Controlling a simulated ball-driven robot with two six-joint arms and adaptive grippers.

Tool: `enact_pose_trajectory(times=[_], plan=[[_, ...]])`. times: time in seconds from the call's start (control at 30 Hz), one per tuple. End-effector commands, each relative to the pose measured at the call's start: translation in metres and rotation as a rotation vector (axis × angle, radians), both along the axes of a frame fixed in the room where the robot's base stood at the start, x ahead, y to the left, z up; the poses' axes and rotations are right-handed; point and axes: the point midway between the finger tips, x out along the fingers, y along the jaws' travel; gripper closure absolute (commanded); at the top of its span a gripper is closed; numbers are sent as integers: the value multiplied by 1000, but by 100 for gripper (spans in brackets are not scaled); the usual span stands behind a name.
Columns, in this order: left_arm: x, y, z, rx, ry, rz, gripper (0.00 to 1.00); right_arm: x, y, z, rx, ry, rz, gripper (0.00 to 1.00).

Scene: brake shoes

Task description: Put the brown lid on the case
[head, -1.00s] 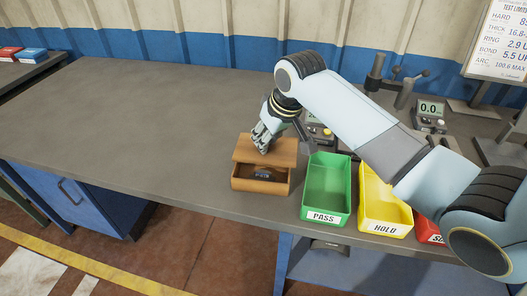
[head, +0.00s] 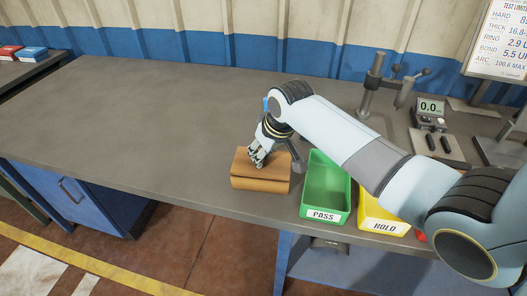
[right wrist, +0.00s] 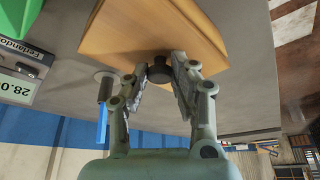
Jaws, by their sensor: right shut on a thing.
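The brown lid (head: 268,170) lies over the top of the case (head: 260,186) near the table's front edge, and the case's inside is hidden. Whether the lid is fully seated cannot be told. My right gripper (head: 256,161) is above the lid, pointing down. In the right wrist view its fingers (right wrist: 162,68) are shut on the dark knob (right wrist: 160,72) of the lid (right wrist: 150,30). My left gripper is not in view.
A green PASS bin (head: 326,205) stands just right of the case, with a yellow HOLD bin (head: 385,226) beyond it. A gauge with a display (head: 432,107) and a stand (head: 372,85) are behind. The table (head: 130,130) left of the case is clear.

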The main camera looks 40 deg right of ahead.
Motion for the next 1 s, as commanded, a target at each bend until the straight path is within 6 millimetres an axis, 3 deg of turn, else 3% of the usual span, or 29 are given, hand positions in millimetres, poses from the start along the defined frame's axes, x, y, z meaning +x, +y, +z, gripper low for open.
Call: enact_pose_trajectory(times=[0.2,0.23,0.4,0.73,0.87,1.0], plan=[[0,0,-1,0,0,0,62,0,0,-4,0,0,0,100],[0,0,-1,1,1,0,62,0,0,-4,0,1,0,74],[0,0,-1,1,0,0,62,0,0,-4,0,0,0,53],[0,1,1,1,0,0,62,0,0,2,0,-1,0,53],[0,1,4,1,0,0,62,-3,-1,20,-1,-4,1,53],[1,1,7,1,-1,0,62,-16,-1,50,-3,-4,1,53]])
